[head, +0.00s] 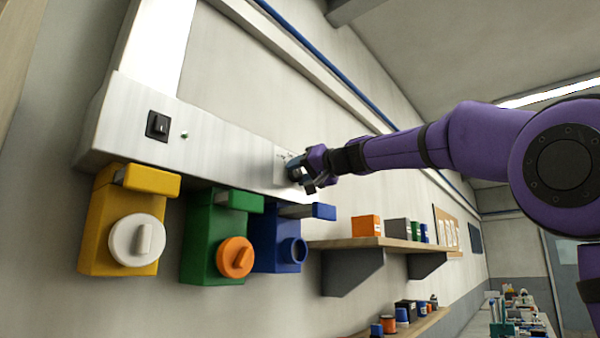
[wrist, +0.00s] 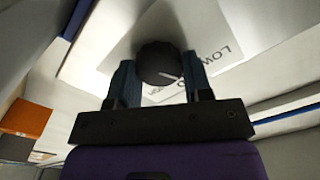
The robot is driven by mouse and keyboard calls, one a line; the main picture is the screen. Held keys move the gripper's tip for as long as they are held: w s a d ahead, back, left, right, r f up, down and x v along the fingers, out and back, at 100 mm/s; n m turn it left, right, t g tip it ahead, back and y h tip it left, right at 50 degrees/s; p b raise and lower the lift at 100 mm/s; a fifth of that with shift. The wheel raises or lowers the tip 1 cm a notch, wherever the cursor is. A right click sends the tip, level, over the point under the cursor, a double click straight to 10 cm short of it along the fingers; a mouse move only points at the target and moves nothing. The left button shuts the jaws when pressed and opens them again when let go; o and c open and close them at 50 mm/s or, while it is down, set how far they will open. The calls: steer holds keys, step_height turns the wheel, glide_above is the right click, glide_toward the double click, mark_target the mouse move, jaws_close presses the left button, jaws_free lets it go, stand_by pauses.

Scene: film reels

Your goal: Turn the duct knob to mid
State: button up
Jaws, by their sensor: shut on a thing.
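The duct knob (wrist: 160,62) is round and black with a pale pointer line, in the wrist view. It sits on a white label plate (wrist: 215,35) on which "LOW" can be read; other markings are partly hidden. My gripper (wrist: 160,72) is shut on the knob, one finger on each side of it. In the head view, my gripper (head: 303,172) reaches the right end of the white duct (head: 225,150), at the label plate (head: 281,165). The knob is largely hidden there behind the fingers.
Under the duct hang a yellow box (head: 95,225) with a white dial, a green box (head: 198,240) with an orange dial, and a blue box (head: 270,240). A black switch (head: 158,126) is on the duct's left. A shelf (head: 350,243) with small boxes is at right.

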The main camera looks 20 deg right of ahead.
steer(key=shift+f+m, duration=0.1)
steer(key=shift+m, duration=2.1)
steer(key=o, duration=0.9)
steer(key=v, duration=1)
steer(key=shift+s+d, duration=0.25)
steer(key=shift+d, duration=0.05)
